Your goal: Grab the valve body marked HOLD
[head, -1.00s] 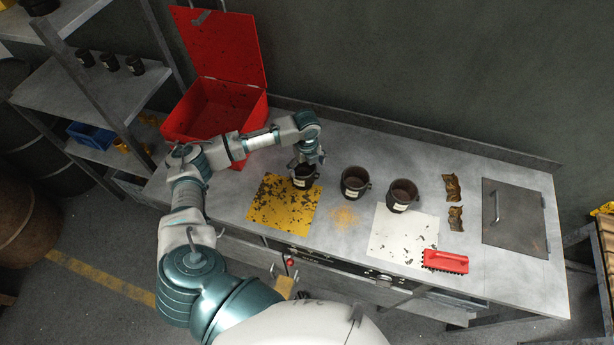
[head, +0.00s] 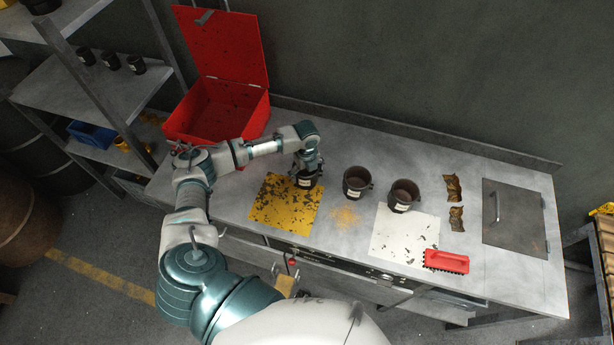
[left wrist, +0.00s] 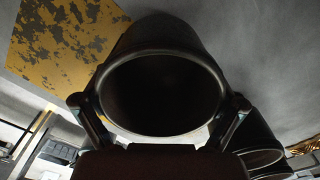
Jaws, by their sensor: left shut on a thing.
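Three dark cup-shaped valve bodies with pale labels stand in a row on the grey bench: a left one (head: 305,180), a middle one (head: 355,182) and a right one (head: 403,195). The label words are too small to read. My left gripper (head: 308,170) is shut on the left valve body, at the back edge of the yellow mat (head: 275,205). In the left wrist view the body's open mouth (left wrist: 160,92) fills the middle, with a finger on each side. My right gripper is not in view.
A red open-lidded bin (head: 225,105) stands behind my left arm. A white mat (head: 395,240), a red brush (head: 446,261), brown crumpled pieces (head: 453,188) and a handled metal plate (head: 513,218) lie to the right. Orange grit (head: 345,216) lies between the mats.

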